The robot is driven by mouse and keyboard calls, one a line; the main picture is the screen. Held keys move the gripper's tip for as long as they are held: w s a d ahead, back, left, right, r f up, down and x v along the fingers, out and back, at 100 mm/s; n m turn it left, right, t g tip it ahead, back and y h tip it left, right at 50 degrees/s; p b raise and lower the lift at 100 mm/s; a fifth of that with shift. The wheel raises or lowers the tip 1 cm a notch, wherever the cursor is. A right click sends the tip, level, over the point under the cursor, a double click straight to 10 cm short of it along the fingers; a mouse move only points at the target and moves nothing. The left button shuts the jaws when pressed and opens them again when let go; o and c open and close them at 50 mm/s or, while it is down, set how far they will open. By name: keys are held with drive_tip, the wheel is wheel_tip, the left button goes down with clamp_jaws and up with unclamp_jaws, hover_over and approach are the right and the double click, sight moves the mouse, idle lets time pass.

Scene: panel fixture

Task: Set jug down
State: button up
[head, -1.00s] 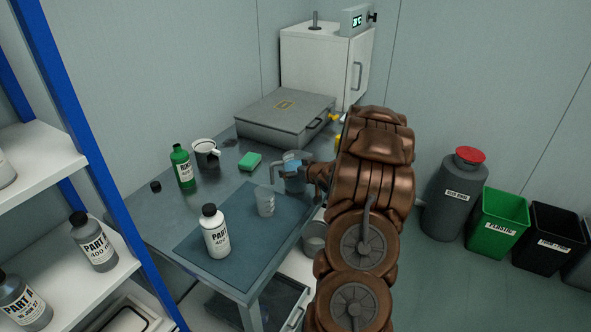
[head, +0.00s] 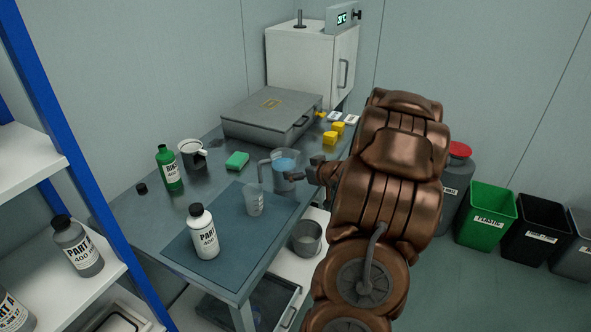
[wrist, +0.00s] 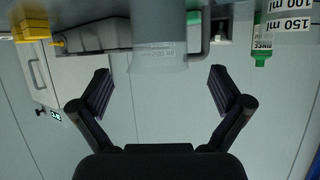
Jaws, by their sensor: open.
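The jug (head: 284,172) is clear, with blue liquid in it and a handle on its left side. It stands upright on the grey table by the far right corner of the blue mat (head: 222,262). My gripper (head: 312,169) is to the right of the jug, open and empty, with a small gap to it. In the wrist view, which looks upside down, the jug (wrist: 158,40) is ahead of the two spread fingers (wrist: 158,80), which do not touch it.
A clear measuring cup (head: 254,201) and a white bottle (head: 203,233) stand on the mat. A green sponge (head: 237,160), green bottle (head: 169,168), and dark-and-white mug (head: 192,154) are to the left. A grey case (head: 270,115) and yellow blocks (head: 332,136) lie behind.

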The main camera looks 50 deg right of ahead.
drive_tip(key=s+a+r+g+h, duration=0.1)
drive_tip(key=s+a+r+g, duration=0.15)
drive_tip(key=a, duration=0.35)
drive_tip(key=s+a+r+g, duration=0.1)
drive_tip(key=s+a+g, duration=0.15)
drive_tip(key=a, duration=0.25)
drive_tip(key=s+a+r+g+h, duration=0.1)
drive_tip(key=a+g, duration=0.2)
drive_tip(key=a, duration=0.3)
drive_tip(key=s+a+r+n+g+y+p, duration=0.1)
drive_tip(key=s+a+g+y, duration=0.3)
drive_tip(key=s+a, duration=1.9)
drive_tip(key=shift+a+r+n+g+p, duration=0.35)
drive_tip(key=shift+a+r+n+g, duration=0.45)
drive_tip(key=shift+g, duration=0.5)
drive_tip(key=shift+d+r, duration=0.1)
drive_tip(key=shift+d, duration=0.05)
